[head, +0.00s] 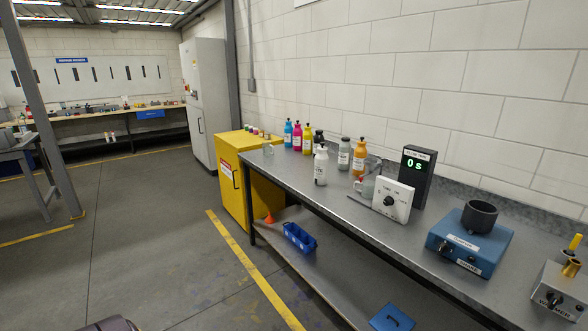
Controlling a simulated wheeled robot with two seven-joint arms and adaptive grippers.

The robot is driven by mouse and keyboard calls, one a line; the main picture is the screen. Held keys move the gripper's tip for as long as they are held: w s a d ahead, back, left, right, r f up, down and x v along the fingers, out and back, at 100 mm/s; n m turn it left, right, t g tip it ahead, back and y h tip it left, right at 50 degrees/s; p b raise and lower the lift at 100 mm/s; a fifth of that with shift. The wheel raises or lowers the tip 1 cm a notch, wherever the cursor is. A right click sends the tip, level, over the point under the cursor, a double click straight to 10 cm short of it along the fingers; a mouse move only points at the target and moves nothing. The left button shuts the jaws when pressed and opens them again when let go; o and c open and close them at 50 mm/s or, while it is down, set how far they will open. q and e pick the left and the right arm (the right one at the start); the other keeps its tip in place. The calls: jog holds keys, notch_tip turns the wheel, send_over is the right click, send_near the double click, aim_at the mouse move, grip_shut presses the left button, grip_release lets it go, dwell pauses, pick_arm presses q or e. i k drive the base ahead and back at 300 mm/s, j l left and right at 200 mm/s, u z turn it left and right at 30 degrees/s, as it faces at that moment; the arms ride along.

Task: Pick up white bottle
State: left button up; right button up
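A white bottle (320,170) with a dark cap stands upright near the front edge of the grey metal workbench (300,192), in front of the other bottles. It carries a small label and nothing covers it. Neither of my grippers shows in the head view, so I cannot see where they are relative to the bottle.
Behind it stand blue (288,134), magenta (297,137), yellow (307,140), black (318,140), grey (344,154) and orange (359,157) bottles. A white dial box (391,201), timer (414,177) and blue machine (468,244) are right. A yellow cabinet (231,190) is left; floor is open.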

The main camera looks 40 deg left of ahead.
aim_at(322, 159)
jog(key=j+u, duration=0.2)
jog(key=u, duration=0.85)
jog(key=i+z, duration=0.3)
jog(key=i, duration=0.2)
jog(key=i+z, duration=0.3)
jog(key=i, duration=0.15)
